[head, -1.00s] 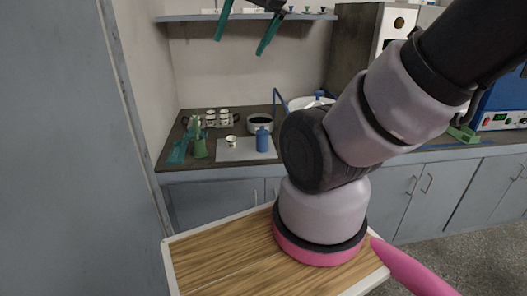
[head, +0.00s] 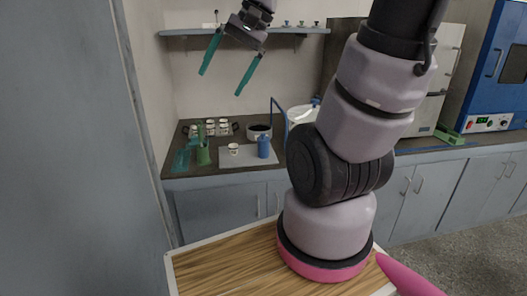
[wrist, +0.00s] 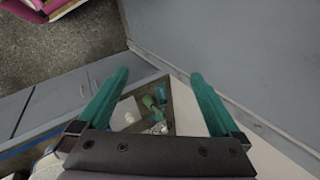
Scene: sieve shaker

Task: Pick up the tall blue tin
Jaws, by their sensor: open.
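The tall blue tin (head: 263,146) stands upright on a pale mat (head: 236,162) on the dark counter, in front of a pot. My gripper (head: 221,84) has two teal fingers spread apart with nothing between them. In the head view it is high up, in front of the wall shelf and above and left of the tin in the picture. In the wrist view my gripper (wrist: 158,95) looks down at the mat and green items from a distance. I cannot make out the tin in that view.
A small white cup (head: 234,148) stands on the mat left of the tin. A pot (head: 258,132) stands behind the tin. A large white vessel (head: 303,114) stands at the right.

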